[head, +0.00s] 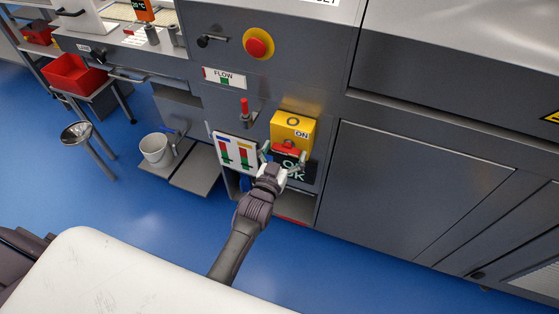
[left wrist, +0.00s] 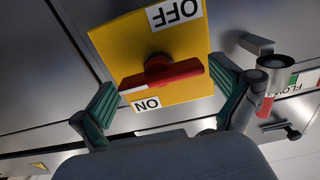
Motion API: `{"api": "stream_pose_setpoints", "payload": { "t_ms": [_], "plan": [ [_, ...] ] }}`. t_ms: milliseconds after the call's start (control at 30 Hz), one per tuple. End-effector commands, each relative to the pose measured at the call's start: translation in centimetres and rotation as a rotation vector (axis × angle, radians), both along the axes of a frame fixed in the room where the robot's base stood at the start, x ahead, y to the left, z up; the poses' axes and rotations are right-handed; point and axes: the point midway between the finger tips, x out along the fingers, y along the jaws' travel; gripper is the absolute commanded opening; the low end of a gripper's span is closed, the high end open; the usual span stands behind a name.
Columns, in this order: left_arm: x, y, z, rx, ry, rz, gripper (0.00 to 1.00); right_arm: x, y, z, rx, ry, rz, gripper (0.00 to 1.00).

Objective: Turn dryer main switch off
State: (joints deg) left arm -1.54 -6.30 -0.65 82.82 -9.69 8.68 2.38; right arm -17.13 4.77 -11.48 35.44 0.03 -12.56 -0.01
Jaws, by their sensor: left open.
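The dryer main switch is a yellow box (head: 293,125) with a red rotary handle (head: 287,149) on the grey machine front. In the left wrist view its yellow plate (left wrist: 125,50) carries an upside-down OFF label (left wrist: 174,13) and ON label (left wrist: 147,104). The red handle (left wrist: 180,76) lies nearly level there, its white-marked end beside ON. My left gripper (head: 284,157) is open at the switch. In the wrist view its green-padded fingers (left wrist: 165,103) stand on either side of the handle, with gaps visible. My right gripper is not in view.
A red emergency button (head: 258,43) on a yellow disc sits above the switch. A red-tipped lever (head: 245,108) is up and left of it, near a FLOW label (head: 224,77). A white bucket (head: 156,149) stands on a low shelf at left. Blue floor is open below.

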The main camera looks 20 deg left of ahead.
Motion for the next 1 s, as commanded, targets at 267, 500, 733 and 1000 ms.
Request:
{"api": "stream_pose_setpoints", "payload": {
  "t_ms": [267, 500, 733, 1000],
  "plan": [
    [-5.5, 0.2, -0.2, 0.002, 0.006, 0.000, 1.00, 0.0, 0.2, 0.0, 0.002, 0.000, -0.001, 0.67],
    [-9.8, 0.3, -0.1, 0.002, 0.004, 0.000, 1.00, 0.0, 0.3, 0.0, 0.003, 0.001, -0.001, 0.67],
    [-11.4, 0.4, -0.1, 0.001, 0.002, -0.001, 1.00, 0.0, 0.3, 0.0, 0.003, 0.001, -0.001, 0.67],
    [-11.4, 0.4, -0.1, 0.001, 0.002, 0.000, 1.00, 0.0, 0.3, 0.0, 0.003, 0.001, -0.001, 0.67]
  ]
}}
